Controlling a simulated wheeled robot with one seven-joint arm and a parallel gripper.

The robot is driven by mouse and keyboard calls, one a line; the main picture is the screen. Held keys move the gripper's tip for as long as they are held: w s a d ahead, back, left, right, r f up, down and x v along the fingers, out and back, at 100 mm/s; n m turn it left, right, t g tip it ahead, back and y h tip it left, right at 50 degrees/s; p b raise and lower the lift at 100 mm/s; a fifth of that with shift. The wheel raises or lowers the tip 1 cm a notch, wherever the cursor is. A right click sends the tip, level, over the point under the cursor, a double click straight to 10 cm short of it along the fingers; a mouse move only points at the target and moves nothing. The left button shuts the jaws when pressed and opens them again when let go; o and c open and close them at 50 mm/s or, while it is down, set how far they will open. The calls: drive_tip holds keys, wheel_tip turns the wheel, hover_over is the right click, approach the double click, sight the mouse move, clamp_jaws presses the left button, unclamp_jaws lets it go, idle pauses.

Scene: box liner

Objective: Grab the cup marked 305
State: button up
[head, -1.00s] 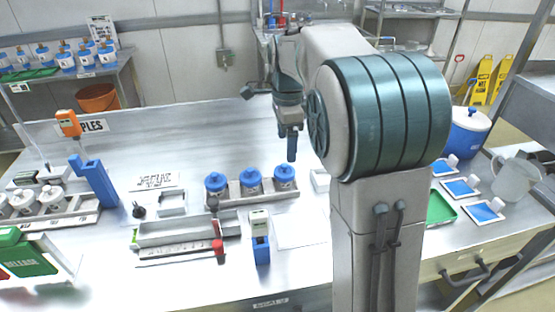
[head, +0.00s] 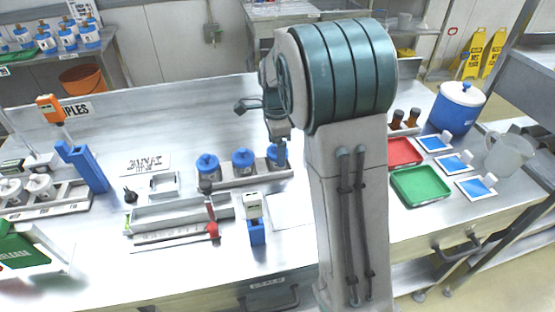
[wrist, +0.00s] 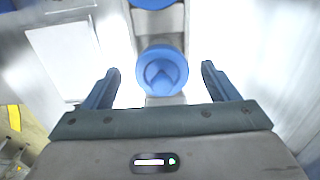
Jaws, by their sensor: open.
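Three white cups with blue lids stand in a metal rack (head: 229,184) on the table: a left cup (head: 207,168), a middle cup (head: 243,161) and a right cup (head: 273,155). No number is readable on them. My gripper (wrist: 160,69) is open, its blue fingers spread to either side of one blue lid (wrist: 162,85) in the wrist view, with visible gaps. In the head view it is over the right cup and partly hides it. Another blue lid (wrist: 153,3) shows at the top edge of the wrist view.
A white sheet (head: 291,211) lies in front of the rack. To the right are a green tray (head: 421,186), a red tray (head: 403,152) and a blue cooler (head: 457,108).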

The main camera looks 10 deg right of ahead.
drive_tip(key=shift+w+f, duration=0.1)
drive_tip(key=shift+f, duration=1.25)
drive_tip(key=c, duration=1.1)
drive_tip(key=shift+r, duration=0.15)
